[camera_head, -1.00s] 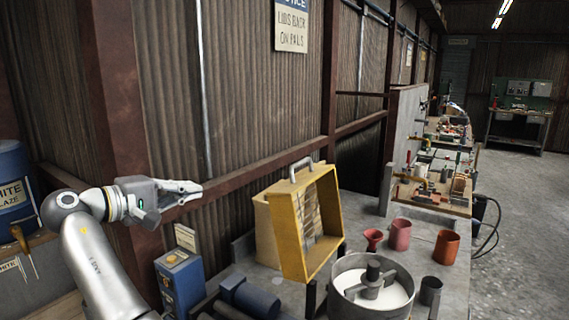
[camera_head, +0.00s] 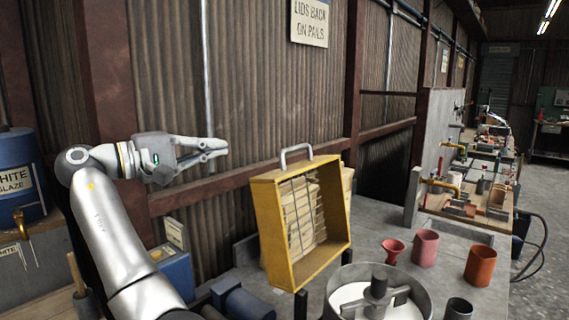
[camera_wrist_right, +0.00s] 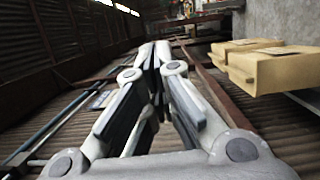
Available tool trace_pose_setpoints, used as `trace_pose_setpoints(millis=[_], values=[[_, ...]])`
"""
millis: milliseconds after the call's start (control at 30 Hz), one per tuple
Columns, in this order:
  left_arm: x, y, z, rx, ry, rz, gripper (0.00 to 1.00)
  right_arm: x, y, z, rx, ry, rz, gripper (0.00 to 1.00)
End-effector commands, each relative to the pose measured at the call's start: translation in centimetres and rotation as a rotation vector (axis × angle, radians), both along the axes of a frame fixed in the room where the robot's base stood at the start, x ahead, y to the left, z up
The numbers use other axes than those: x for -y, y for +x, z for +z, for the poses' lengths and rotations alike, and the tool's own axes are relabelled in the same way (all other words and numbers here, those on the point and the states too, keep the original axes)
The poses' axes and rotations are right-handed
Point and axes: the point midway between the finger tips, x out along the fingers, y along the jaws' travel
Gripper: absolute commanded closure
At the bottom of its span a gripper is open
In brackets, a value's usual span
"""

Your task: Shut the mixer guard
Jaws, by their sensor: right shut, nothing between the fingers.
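The mixer guard (camera_head: 263,222) is a yellow box-like frame with wire bars and a grey handle (camera_head: 297,153) on top. It stands raised on edge behind the mixer pan (camera_head: 424,300), leaving the pan uncovered. The round grey pan holds white material and a central stirrer (camera_head: 379,287), and is cut off by the bottom edge. My right gripper (camera_head: 222,147) is left of the guard, at about the handle's height in the picture, apart from it and empty. Its shut fingers also show in the right wrist view (camera_wrist_right: 155,55). My left gripper is out of view.
A blue motor-like unit (camera_head: 245,300) lies left of the pan, near a blue box (camera_head: 175,272). A red funnel (camera_head: 393,250) and reddish cups (camera_head: 425,247) stand on the bench to the right. The corrugated wall (camera_head: 265,80) is close behind. Tan blocks (camera_wrist_right: 275,68) show in the wrist view.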

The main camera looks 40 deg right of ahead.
Motion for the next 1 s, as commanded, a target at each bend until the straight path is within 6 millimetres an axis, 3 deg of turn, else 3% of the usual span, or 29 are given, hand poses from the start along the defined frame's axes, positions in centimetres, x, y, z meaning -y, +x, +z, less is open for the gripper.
trace_pose_setpoints(millis=[33, 100, 267, 733, 1000], values=[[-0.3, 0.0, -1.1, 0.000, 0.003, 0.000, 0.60, 0.0, 0.0, -1.0, 0.000, 0.000, -0.001, 1.00], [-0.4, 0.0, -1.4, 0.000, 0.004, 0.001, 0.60, 0.0, 0.0, -1.3, 0.001, 0.000, -0.001, 1.00], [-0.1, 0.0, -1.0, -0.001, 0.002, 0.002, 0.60, 1.0, -0.2, -1.2, 0.000, 0.001, -0.001, 1.00], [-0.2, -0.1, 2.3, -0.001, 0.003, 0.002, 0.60, 10.4, -1.7, -0.8, 0.000, 0.000, -0.004, 1.00], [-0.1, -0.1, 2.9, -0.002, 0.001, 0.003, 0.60, 10.1, -4.2, -1.0, 0.000, 0.001, 0.000, 1.00]])
